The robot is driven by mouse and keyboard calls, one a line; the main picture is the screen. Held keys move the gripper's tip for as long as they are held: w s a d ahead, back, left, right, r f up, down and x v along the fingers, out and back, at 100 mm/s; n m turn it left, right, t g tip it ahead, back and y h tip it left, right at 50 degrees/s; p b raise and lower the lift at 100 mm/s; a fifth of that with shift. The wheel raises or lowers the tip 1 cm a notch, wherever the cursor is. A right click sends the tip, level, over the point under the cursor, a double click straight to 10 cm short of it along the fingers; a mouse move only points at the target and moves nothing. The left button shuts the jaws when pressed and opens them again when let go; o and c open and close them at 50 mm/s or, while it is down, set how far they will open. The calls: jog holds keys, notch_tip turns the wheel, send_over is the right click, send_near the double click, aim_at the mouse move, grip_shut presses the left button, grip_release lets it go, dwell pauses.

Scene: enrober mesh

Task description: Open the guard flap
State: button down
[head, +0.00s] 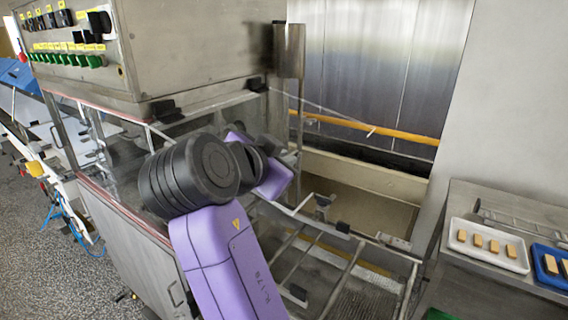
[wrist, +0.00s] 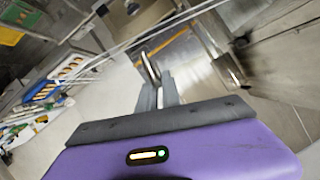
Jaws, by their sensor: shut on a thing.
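My gripper (wrist: 160,92) shows in the wrist view with its two grey fingers close together, shut on a thin upright metal bar (wrist: 149,66) that looks like a handle. In the head view my purple and black arm hides the gripper and what it holds. The guard flap cannot be made out clearly; clear panels and metal frame bars lie around my arm on the machine (head: 205,50). I cannot tell how far the flap is open.
A control box with switches stands at upper left. An open metal frame (head: 350,262) with bars lies right of my arm. A side table at right carries a white tray (head: 488,262) and a blue tray (head: 537,281) with tan bars. A yellow rail (head: 350,125) runs behind.

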jog(key=shift+w+d+r, duration=0.1)
jog(key=shift+r, duration=0.2)
jog(key=c, duration=1.8)
grip_release()
jog(key=shift+f, duration=0.1)
jog(key=b+v, duration=0.2)
jog(key=v, duration=0.5)
jog(key=shift+s+b, duration=0.3)
jog(key=shift+s, duration=0.05)
